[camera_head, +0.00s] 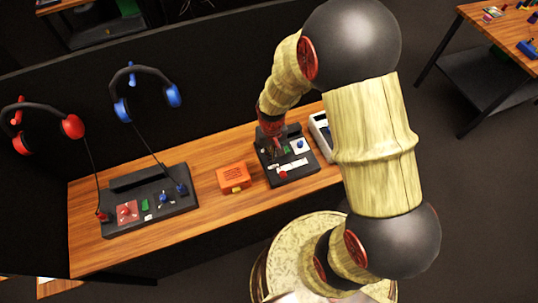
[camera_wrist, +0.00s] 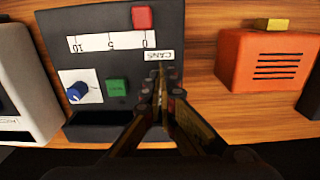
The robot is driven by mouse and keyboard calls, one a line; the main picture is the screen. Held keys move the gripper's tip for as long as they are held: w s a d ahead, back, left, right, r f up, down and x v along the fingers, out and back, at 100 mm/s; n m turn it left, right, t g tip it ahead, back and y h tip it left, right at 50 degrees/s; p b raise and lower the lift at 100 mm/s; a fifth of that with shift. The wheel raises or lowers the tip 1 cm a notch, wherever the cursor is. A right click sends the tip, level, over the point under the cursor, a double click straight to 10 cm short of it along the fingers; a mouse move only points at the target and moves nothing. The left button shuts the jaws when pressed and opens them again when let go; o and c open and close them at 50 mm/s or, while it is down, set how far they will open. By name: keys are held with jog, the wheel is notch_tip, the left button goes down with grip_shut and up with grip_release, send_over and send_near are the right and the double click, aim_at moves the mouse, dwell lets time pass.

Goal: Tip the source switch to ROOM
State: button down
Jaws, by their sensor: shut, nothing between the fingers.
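A dark control panel (camera_wrist: 105,20) lies on the wooden table, and it also shows in the head view (camera_head: 292,179). My gripper (camera_wrist: 163,90) is shut and empty, pointing down over the panel beside a white label reading CANS (camera_wrist: 160,55), upside down in the wrist view. In the head view my gripper (camera_head: 273,145) is at the panel's left side. The source switch is not clearly visible; a thin brassy piece shows at the fingertips, and I cannot tell whether it is the lever. No ROOM label is visible. Contact with the panel cannot be told.
The panel also holds a red slider cap (camera_wrist: 142,17), a green button (camera_wrist: 117,88) and a blue knob (camera_wrist: 77,92). An orange box (camera_head: 233,177) and a pale device (camera_head: 321,133) flank it. Another panel (camera_head: 148,198) with wired headphones (camera_head: 145,75) is left.

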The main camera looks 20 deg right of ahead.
jog(key=shift+f, duration=0.35)
jog(key=shift+r, duration=0.1)
jog(key=shift+r+p, duration=2.5)
jog(key=shift+r, duration=0.95)
jog(key=shift+s, duration=0.1)
jog(key=s+r+t+b, duration=0.2)
jog(key=s+r, duration=0.5)
jog(key=r, duration=0.6)
jog(key=s+r+t+b, duration=0.3)
jog(key=s+r+b, duration=0.2)
jog(key=r, duration=0.8)
jog(key=shift+s+t, duration=0.3)
jog(key=shift+s, duration=0.6)
